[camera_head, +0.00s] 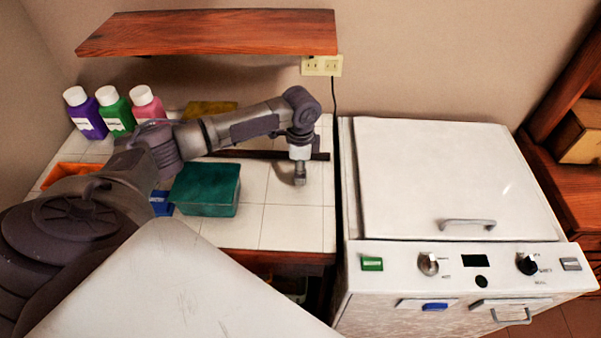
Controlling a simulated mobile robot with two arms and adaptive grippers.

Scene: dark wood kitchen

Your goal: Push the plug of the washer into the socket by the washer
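The cream wall socket (312,66) is on the back wall, under the right end of the wooden shelf. A thin black cord (334,100) runs from the socket's right part down to the gap beside the washer. The plug is too small to make out, so I cannot tell whether it sits in the socket. The white washer (440,180) stands on the right with its lid shut. My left gripper (300,178) points down over the white tiled counter, below and left of the socket, apart from it. Its fingers are small and close together; nothing shows between them. My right gripper is not in view.
The wooden shelf (210,33) overhangs the counter. Purple (86,118), green (116,114) and pink (146,106) bottles stand at the back left. A dark green box (206,190) sits on the tiled counter (292,228) below my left arm. Bare tiles lie right of the box.

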